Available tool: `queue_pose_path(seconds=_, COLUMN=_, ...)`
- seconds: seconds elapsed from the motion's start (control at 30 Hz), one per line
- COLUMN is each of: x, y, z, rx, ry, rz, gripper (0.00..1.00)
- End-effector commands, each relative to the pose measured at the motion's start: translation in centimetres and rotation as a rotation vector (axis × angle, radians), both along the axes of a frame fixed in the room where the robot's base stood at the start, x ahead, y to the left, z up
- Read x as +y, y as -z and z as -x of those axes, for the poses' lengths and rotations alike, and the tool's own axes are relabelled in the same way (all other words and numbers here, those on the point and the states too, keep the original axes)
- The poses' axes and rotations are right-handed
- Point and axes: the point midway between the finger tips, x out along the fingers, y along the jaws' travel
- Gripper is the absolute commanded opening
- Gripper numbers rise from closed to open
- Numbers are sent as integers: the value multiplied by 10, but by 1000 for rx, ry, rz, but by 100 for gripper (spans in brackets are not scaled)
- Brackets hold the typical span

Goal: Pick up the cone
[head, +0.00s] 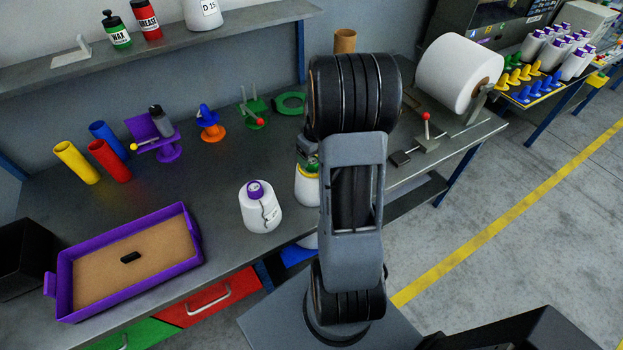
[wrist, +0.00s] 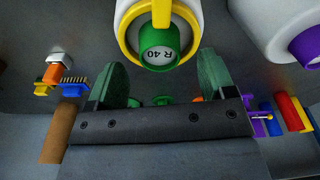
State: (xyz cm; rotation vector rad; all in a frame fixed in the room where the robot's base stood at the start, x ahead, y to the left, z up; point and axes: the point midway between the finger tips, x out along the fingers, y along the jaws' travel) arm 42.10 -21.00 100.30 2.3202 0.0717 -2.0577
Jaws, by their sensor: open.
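A white yarn cone with a yellow rim and a green core end marked "R 40" (wrist: 158,50) is in the wrist view, directly ahead of my gripper (wrist: 162,68). My gripper is open, its two green fingers spread apart with nothing between them that I can see clearly. In the head view this cone (head: 306,190) stands on the bench, partly hidden by my arm and gripper. A second white cone with a purple top (head: 262,212) stands to its left; it also shows at the right in the wrist view (wrist: 270,25).
A purple tray (head: 190,262) with a small black object lies at the left of the bench. Yellow, red and blue tubes (head: 108,160) stand behind it. Small coloured holders (head: 210,125) line the back. A large white roll (head: 455,72) is at the right.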

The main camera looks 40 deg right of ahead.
Motion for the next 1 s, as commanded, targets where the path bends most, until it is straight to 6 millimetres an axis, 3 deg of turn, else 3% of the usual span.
queue_pose_path(seconds=0.2, x=0, y=18, z=-2, rx=1, ry=0, rz=0, gripper=76)
queue_pose_path(seconds=0.47, x=0, y=19, z=-3, rx=-1, ry=0, rz=1, gripper=76)
queue_pose_path(seconds=1.0, x=0, y=19, z=-3, rx=-1, ry=0, rz=1, gripper=25)
